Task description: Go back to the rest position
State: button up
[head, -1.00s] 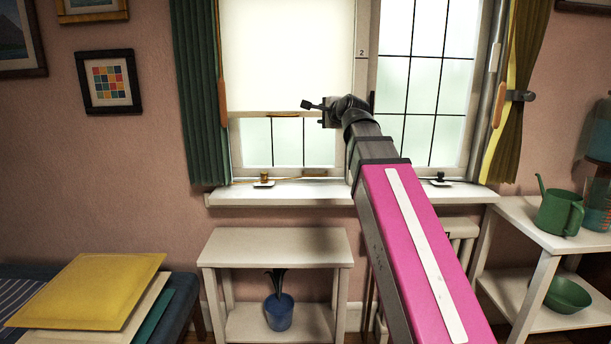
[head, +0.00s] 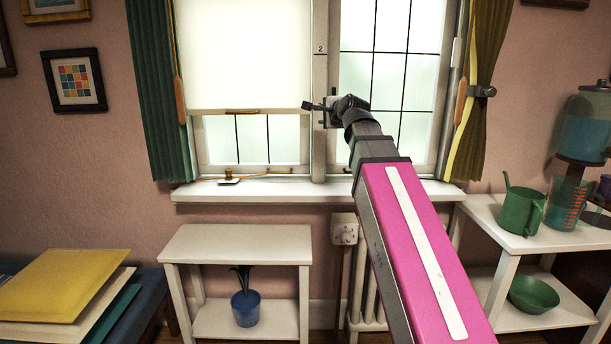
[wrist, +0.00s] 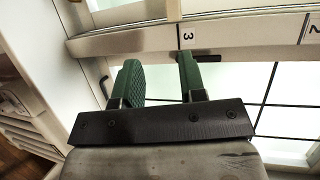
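My gripper (head: 320,107) is at the end of my outstretched arm, in front of the window between the blind side and the paned side. In the wrist view, my gripper (wrist: 158,64) has its two green fingers apart with nothing between them. The window frame (wrist: 235,58) and a strip with the number 3 show beyond the fingers. In the head view, the white blind (head: 245,55) hangs partly lowered to the left of my gripper. A small cleat with a cord (head: 229,178) sits on the window sill (head: 255,190).
A small white table (head: 240,245) with a blue plant pot (head: 246,307) on its lower shelf stands below the sill. A white shelf (head: 510,240) with a green watering can (head: 521,210) is at right. A radiator (head: 366,285) stands under my arm.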

jog(key=s+d+f+n+g+h, duration=0.1)
jog(key=d+f+n+g, duration=0.1)
jog(key=f, duration=0.9)
jog(key=s+d+f+n+g+h, duration=0.1)
jog(key=d+f+n+g, duration=0.15)
jog(key=f, duration=0.95)
jog(key=s+d+f+n+g+h, duration=0.1)
jog(key=f+n+g, duration=0.2)
jog(key=f, duration=0.8)
jog(key=s+d+f+n+g+h, duration=0.1)
jog(key=s+d+f+n+g, duration=0.2)
jog(key=s+f, duration=0.5)
jog(key=s+d+f+n+g+h, duration=0.2)
jog(key=s+f, duration=0.6)
jog(key=f, duration=0.8)
jog(key=shift+s+d+f+n+g, duration=0.3)
jog(key=shift+d+n+g, duration=0.45)
jog(key=shift+d+g, duration=0.3)
